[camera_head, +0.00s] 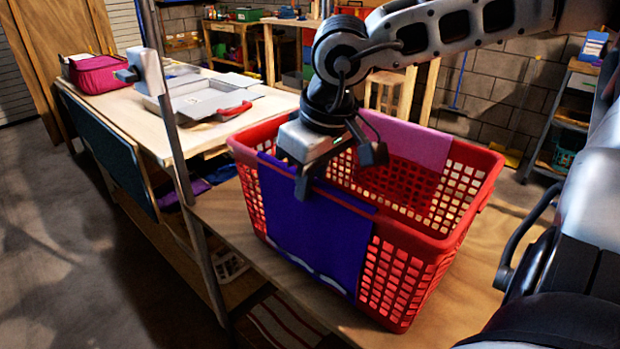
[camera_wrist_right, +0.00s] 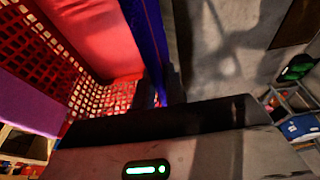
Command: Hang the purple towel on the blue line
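A blue-violet towel (camera_head: 315,225), the nearest match to the purple towel, hangs folded over the front rim of the red basket (camera_head: 400,285). It also shows nearly edge-on in the right wrist view (camera_wrist_right: 147,40). My right gripper (camera_head: 305,185) points down at the towel's top fold, at the basket rim. In the wrist view the towel runs down between its dark fingers. I cannot tell whether they are closed on it. A mauve-pink towel (camera_head: 418,143) hangs over the basket's back rim. I cannot make out a blue line. My left gripper is not in view.
The basket stands on a wooden bench. A thin grey post (camera_head: 180,165) rises left of it, with a pale block near its top. Behind is a table (camera_head: 190,138) with an open grey case (camera_head: 205,100) and a magenta bag (camera_head: 98,74). The floor at left is clear.

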